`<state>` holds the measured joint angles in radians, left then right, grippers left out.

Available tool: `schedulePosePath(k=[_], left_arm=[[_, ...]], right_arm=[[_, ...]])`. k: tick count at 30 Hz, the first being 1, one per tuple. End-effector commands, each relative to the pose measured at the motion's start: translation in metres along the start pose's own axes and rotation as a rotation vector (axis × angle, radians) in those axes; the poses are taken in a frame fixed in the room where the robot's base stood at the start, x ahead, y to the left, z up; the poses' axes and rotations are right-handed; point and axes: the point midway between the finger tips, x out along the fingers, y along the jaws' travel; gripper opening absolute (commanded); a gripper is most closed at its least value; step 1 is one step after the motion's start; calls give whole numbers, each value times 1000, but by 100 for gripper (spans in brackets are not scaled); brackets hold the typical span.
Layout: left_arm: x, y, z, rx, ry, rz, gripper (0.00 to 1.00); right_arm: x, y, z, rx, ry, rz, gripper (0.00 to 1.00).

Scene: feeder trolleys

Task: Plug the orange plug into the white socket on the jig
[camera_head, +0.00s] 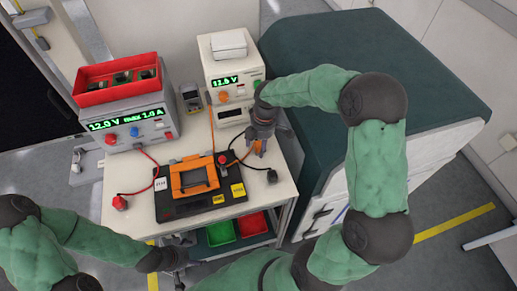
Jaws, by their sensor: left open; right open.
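The jig is a black base (185,208) with an orange clamp frame (192,190), lying on the white trolley top. A white patch (160,184) with small dark marks is at its left; I cannot tell whether this is the white socket. My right gripper (259,150) points down over the trolley top, behind and right of the jig, its jaws open. A small orange piece (261,147), possibly the orange plug, shows between or just behind its fingers; contact cannot be made out. My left gripper (184,262) is open and empty-looking, low at the trolley's front edge, away from the jig.
A red plug (120,202) on a red cable lies left, a black plug (272,177) right. Power supplies (128,116) and (229,72) and a small meter (190,98) stand behind. Green (220,233) and red (252,225) bins sit below. A dark-topped cabinet (370,50) stands right.

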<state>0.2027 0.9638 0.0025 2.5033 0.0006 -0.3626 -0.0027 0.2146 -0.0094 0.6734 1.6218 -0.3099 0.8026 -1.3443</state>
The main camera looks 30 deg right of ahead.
Motion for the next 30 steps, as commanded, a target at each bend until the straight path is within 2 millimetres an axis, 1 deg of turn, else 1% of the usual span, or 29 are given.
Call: schedulePosePath(k=[2, 11, 12, 14, 15, 17, 26, 30], left_arm=[[1, 0, 0, 0, 0, 0, 89], [0, 0, 0, 0, 0, 0, 89], [0, 0, 0, 0, 0, 0, 89], [0, 0, 0, 0, 0, 0, 89], [0, 0, 0, 0, 0, 0, 89], [1, 0, 0, 0, 0, 0, 89], [0, 0, 0, 0, 0, 0, 89], [-1, 0, 0, 0, 0, 0, 89]], right_arm=[[4, 0, 0, 0, 0, 0, 61], [3, 0, 0, 0, 0, 1, 61], [3, 0, 0, 0, 0, 1, 50], [3, 0, 0, 0, 0, 1, 33], [3, 0, 0, 0, 0, 1, 21], [3, 0, 0, 0, 0, 1, 6], [3, 0, 0, 0, 0, 1, 6], [-1, 0, -1, 0, 0, 2, 6]])
